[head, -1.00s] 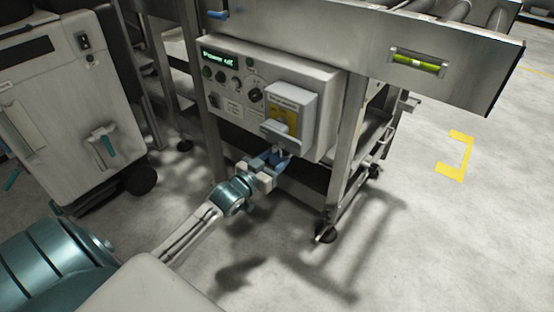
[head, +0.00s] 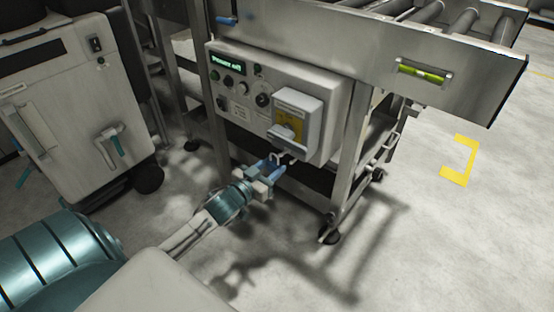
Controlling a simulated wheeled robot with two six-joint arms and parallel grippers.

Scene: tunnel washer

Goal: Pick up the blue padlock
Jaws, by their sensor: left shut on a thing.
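The blue padlock (head: 266,166) is between the fingers of my left gripper (head: 268,171), which is shut on it. Its pale shackle shows just above the fingers, below the control box. The fingers hide part of the padlock's body. I cannot tell whether the shackle touches anything. My right gripper is not in view.
The control box (head: 235,95) has a green display, knobs and a grey-and-yellow switch unit (head: 291,119) just above the gripper. A metal frame leg (head: 349,150) stands to the right. A white wheeled machine (head: 70,130) stands at left. Floor to the right is clear.

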